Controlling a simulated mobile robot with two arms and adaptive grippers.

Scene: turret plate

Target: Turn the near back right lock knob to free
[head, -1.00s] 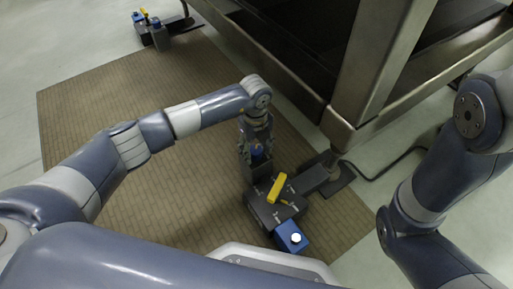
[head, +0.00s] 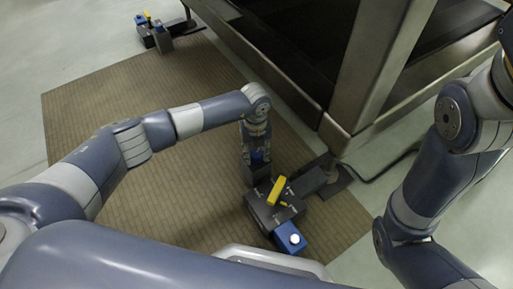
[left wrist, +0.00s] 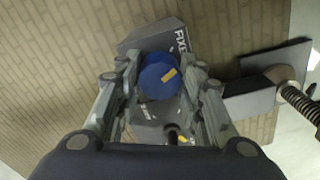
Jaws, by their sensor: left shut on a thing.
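The near lock unit (head: 262,212) is a dark block on the brown mat, beside the frame's foot. Its round blue lock knob (left wrist: 152,80) carries a yellow mark, which lies toward the upper right of the knob in the left wrist view. Printed lettering starting "FIX" stands just above and right of the knob. My left gripper (left wrist: 160,82) points down over the unit, with its fingers on either side of the knob, shut on it. In the head view, the left gripper (head: 257,152) partly hides the blue knob. My right gripper is out of view.
On the unit are a yellow lever (head: 277,190) and a blue box with a white button (head: 290,238). A metal frame leg (head: 365,85) rises close behind. A similar unit (head: 155,35) stands far left. The mat (head: 110,105) left of my arm is clear.

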